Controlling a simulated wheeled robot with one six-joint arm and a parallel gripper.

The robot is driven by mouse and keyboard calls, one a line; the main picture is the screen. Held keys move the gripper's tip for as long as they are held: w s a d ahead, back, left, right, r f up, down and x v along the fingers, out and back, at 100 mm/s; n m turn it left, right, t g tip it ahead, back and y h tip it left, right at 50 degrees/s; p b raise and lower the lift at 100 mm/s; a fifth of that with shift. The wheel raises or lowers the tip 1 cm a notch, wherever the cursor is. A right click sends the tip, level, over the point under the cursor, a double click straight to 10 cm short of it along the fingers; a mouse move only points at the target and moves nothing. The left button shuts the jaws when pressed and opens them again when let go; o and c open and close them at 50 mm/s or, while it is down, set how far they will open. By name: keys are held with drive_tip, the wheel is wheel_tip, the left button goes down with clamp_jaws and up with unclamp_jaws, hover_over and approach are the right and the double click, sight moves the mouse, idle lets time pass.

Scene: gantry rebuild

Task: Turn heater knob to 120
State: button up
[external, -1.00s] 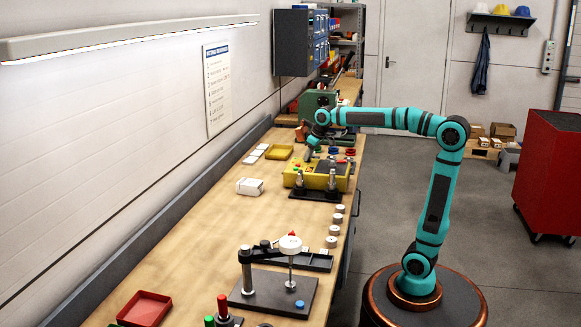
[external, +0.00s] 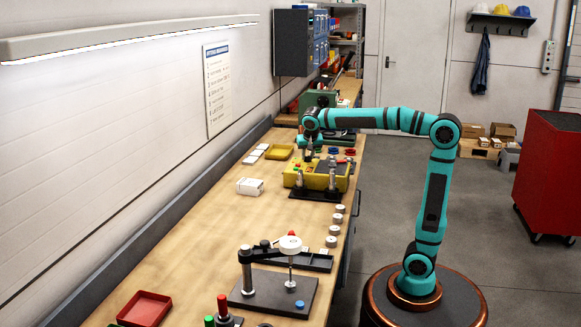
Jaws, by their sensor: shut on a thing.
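The yellow heater unit (external: 317,178) stands on the far half of the workbench, with a dark stand and upright metal pins at its near side. My gripper (external: 308,158) points down at the left part of the heater's top. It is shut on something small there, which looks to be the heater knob. The knob itself is hidden by the fingers, and its setting and scale are too small to read from here.
A yellow tray (external: 279,152) and a white box (external: 250,187) lie left of the heater. A press-like fixture (external: 274,292) and a red tray (external: 145,308) are nearer. White round pieces (external: 334,230) line the right bench edge. The bench middle is clear.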

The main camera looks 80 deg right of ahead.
drive_tip(key=m+g, duration=0.1)
drive_tip(key=m, duration=0.2)
drive_tip(key=m+g, duration=0.1)
drive_tip(key=m, duration=0.2)
drive_tip(key=shift+w, duration=0.2)
drive_tip(key=m+g, duration=0.1)
drive_tip(key=m, duration=0.2)
drive_tip(key=m+g, duration=0.1)
drive_tip(key=m, duration=0.2)
drive_tip(key=shift+w+y, duration=0.1)
drive_tip(key=shift+y, duration=0.2)
drive_tip(key=shift+g, duration=0.3)
drive_tip(key=o, duration=0.9)
drive_tip(key=shift+o, duration=0.4)
drive_tip(key=shift+r, duration=0.1)
drive_tip(key=v, duration=1.7)
drive_tip(key=shift+a, duration=0.1)
